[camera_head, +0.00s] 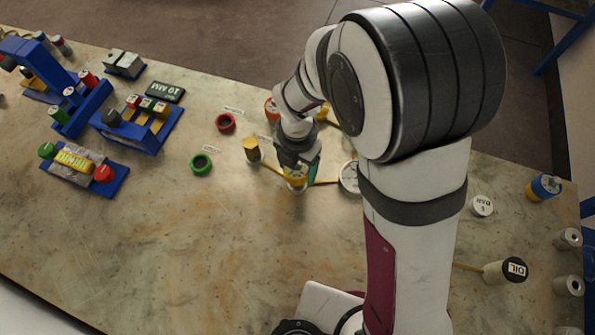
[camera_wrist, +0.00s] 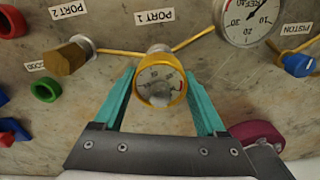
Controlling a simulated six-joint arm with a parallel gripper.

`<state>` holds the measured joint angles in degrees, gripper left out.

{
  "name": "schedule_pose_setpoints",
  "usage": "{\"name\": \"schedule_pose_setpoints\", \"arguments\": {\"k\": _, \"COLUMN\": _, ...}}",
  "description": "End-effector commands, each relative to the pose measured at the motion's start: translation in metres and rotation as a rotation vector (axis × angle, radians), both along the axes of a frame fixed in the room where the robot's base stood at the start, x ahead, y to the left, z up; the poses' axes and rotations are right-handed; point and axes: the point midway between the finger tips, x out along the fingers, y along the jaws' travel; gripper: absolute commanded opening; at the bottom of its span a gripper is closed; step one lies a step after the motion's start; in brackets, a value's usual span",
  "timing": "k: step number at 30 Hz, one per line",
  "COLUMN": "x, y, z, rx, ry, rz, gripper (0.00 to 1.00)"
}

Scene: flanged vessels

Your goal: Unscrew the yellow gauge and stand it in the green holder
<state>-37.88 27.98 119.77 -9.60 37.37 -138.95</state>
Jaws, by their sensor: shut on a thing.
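The yellow gauge (camera_wrist: 160,86), a round dial with a yellow rim, sits between the two teal fingers of my gripper (camera_wrist: 159,76) in the wrist view. The fingers are shut on its sides. It is at the silver fitting by the PORT 1 label; I cannot tell whether its thread is still engaged. In the head view the gauge (camera_head: 295,181) shows under my gripper (camera_head: 299,168), partly covered. The green holder (camera_head: 201,163) is an empty-looking ring on the table, left of the gauge. It also shows at the left of the wrist view (camera_wrist: 46,89).
A brass hex plug (camera_head: 251,149) stands at PORT 2, between gauge and holder. A red ring (camera_head: 225,123) lies behind the holder. A white dial gauge (camera_head: 350,177) is close right of my gripper. Yellow pipes link the fittings. Table front left is clear.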

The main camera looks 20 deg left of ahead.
Motion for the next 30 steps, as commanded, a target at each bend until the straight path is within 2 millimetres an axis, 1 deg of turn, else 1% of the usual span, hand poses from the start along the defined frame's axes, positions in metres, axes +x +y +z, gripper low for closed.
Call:
{"name": "schedule_pose_setpoints", "arguments": {"k": 6, "x": 0.0, "y": 0.0, "z": 0.002, "rx": 0.001, "ry": -0.001, "rz": 0.0, "gripper": 0.07}}
{"name": "schedule_pose_setpoints", "arguments": {"k": 8, "x": 0.0, "y": 0.0, "z": 0.008, "rx": 0.001, "ry": -0.001, "rz": -0.001, "gripper": 0.07}}
{"name": "schedule_pose_setpoints", "arguments": {"k": 12, "x": 0.001, "y": 0.001, "z": 0.028, "rx": 0.002, "ry": -0.004, "rz": -0.001, "gripper": 0.07}}
{"name": "schedule_pose_setpoints", "arguments": {"k": 15, "x": 0.0, "y": 0.0, "z": 0.037, "rx": 0.002, "ry": -0.001, "rz": 0.0, "gripper": 0.07}}
{"name": "schedule_pose_setpoints", "arguments": {"k": 25, "x": 0.001, "y": -0.001, "z": 0.041, "rx": 0.0, "ry": 0.0, "rz": -0.009, "gripper": 0.07}}
{"name": "schedule_pose_setpoints", "arguments": {"k": 28, "x": 0.007, "y": -0.006, "z": 0.046, "rx": 0.0, "ry": -0.001, "rz": -0.101, "gripper": 0.07}}
{"name": "schedule_pose_setpoints", "arguments": {"k": 29, "x": 0.011, "y": -0.009, "z": 0.049, "rx": 0.0, "ry": -0.002, "rz": -0.154, "gripper": 0.07}}
{"name": "schedule_pose_setpoints", "arguments": {"k": 30, "x": 0.016, "y": -0.014, "z": 0.055, "rx": 0.0, "ry": -0.002, "rz": -0.242, "gripper": 0.07}}
